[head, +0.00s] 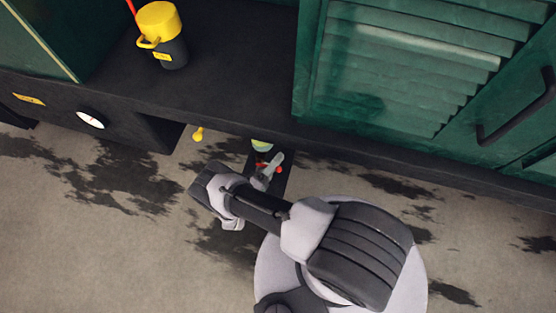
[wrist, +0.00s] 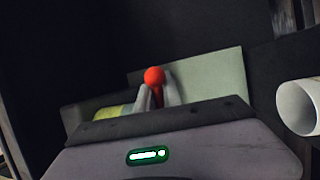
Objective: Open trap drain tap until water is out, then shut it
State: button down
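The trap drain tap appears to be the one with a red ball-ended lever (wrist: 154,76), seen in the wrist view between my two pale fingers. My gripper (wrist: 157,97) has its fingers close together around the lever's stem, just below the ball, and looks shut on it. In the head view my gripper (head: 268,171) reaches in under the dark ledge, with small red parts (head: 279,169) beside the fingertips. The tap's body and outlet are mostly hidden. I cannot make out any running water.
A white pipe end (wrist: 298,110) is close on the right in the wrist view. A pale plate (wrist: 210,82) stands behind the lever. On the ledge is a yellow-topped can (head: 160,35); below are a gauge (head: 91,119) and a yellow knob (head: 198,134). The floor has dark stains.

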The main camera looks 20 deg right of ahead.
jog(key=shift+s+d+f, duration=0.1)
jog(key=shift+s+d, duration=0.15)
jog(key=shift+s, duration=0.1)
dwell(1.0)
jog(key=shift+w+a+f+m+g+y+p, duration=0.15)
jog(key=shift+f+m+g+y, duration=0.3)
jog(key=shift+m, duration=0.6)
jog(key=shift+s+f+m+g+y+p, duration=0.1)
jog(key=shift+f+m+g+y+p, duration=0.1)
jog(key=shift+f+m, duration=0.65)
jog(key=shift+w+a+f+m+g+y+p, duration=0.15)
jog(key=shift+f+m+g+y, duration=0.25)
jog(key=shift+m, duration=0.8)
jog(key=shift+f, duration=0.1)
jog(key=c, duration=1.5)
grip_release()
jog(key=shift+w+a, duration=0.1)
jog(key=shift+w, duration=0.05)
